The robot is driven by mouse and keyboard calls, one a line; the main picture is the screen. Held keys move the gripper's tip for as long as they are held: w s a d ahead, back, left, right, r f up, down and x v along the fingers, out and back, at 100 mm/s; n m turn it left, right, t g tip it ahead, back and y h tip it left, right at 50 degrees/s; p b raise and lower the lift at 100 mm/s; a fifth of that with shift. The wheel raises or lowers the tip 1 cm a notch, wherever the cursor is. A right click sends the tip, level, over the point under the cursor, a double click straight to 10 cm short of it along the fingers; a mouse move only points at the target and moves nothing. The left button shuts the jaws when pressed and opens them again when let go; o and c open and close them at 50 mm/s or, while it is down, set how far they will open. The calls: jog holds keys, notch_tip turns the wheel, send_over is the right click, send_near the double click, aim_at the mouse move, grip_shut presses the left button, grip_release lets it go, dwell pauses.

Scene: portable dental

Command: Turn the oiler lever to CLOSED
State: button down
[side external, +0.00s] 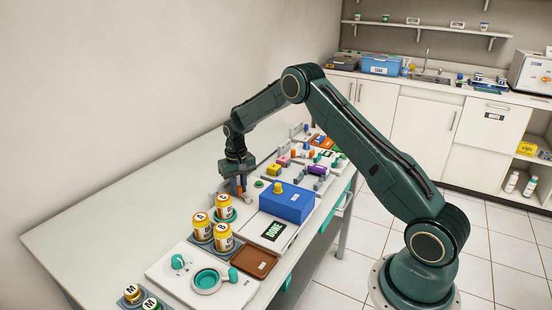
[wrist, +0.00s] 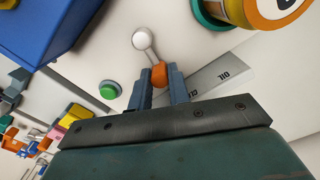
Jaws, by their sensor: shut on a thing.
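My gripper (wrist: 157,70) is shut on an orange piece (wrist: 159,76) between its two grey fingers in the wrist view. A pale stalk with a white ball knob (wrist: 140,38) runs up from beside the orange piece; it appears to be the oiler lever, but the fingers and wrist hide how the parts join. A grey plate with OIL lettering (wrist: 205,85) lies just right of the fingers. In the side view my gripper (side external: 240,190) points down low over the white bench, and the lever is mostly hidden there.
A green button (wrist: 110,90) is close left of the fingers. The blue box (side external: 287,202) stands nearby, and jars with orange lids (side external: 223,236) stand in front. A DONE panel (side external: 274,231) and brown tray (side external: 254,263) lie nearer. The bench's left side (side external: 110,225) is clear.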

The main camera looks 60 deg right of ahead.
jog(key=shift+w+a+r+n, duration=0.1)
jog(key=shift+a+n, duration=0.3)
jog(key=shift+n, duration=0.7)
jog(key=c, duration=1.3)
grip_release()
notch_tip(320, 180, up, 14)
jog(key=shift+f, duration=0.1)
